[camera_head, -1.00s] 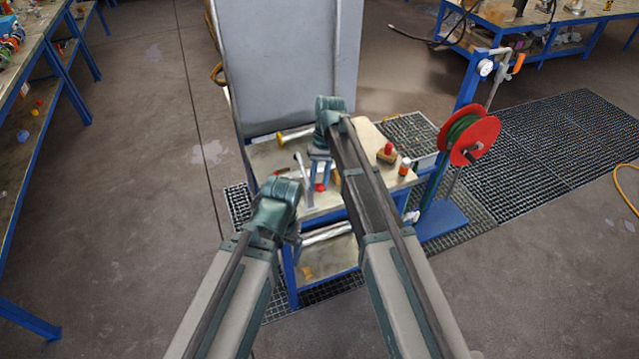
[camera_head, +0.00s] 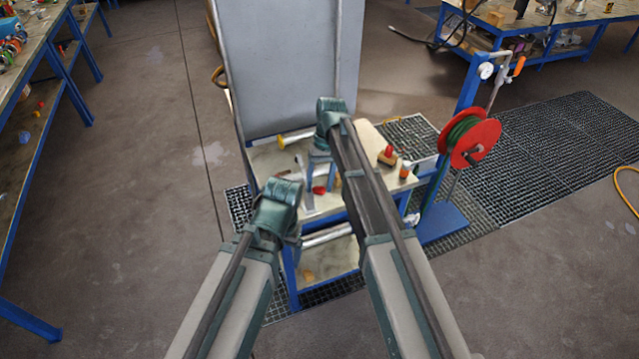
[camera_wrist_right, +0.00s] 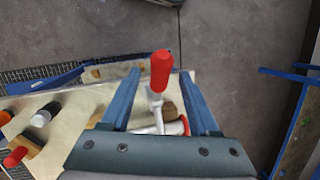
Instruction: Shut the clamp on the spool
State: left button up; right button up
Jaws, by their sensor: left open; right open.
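The clamp's red handle (camera_wrist_right: 161,70) shows in the right wrist view on a pale metal stem, with a red ring part (camera_wrist_right: 184,126) below it. My right gripper (camera_wrist_right: 158,82) is open, its two blue fingers on either side of the handle with gaps. In the head view a red part (camera_head: 319,190) shows just below my right gripper (camera_head: 322,180). My left gripper (camera_head: 288,222) is lower and to the left, open, its fingers mostly hidden behind its wrist. The spool and the clamp's jaws are largely hidden by the arms and hand.
The small bench (camera_head: 262,160) holds a red-topped block (camera_head: 388,154) and an orange-white bottle (camera_head: 405,169) on its right. A grey panel (camera_head: 285,70) stands behind. A red reel (camera_head: 475,143) on a blue post stands at the right. Open floor lies left.

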jog(key=p+v, duration=1.2)
jog(key=v, duration=0.1)
jog(key=shift+r, duration=0.25)
jog(key=shift+d, duration=0.1)
jog(key=shift+c, duration=0.2)
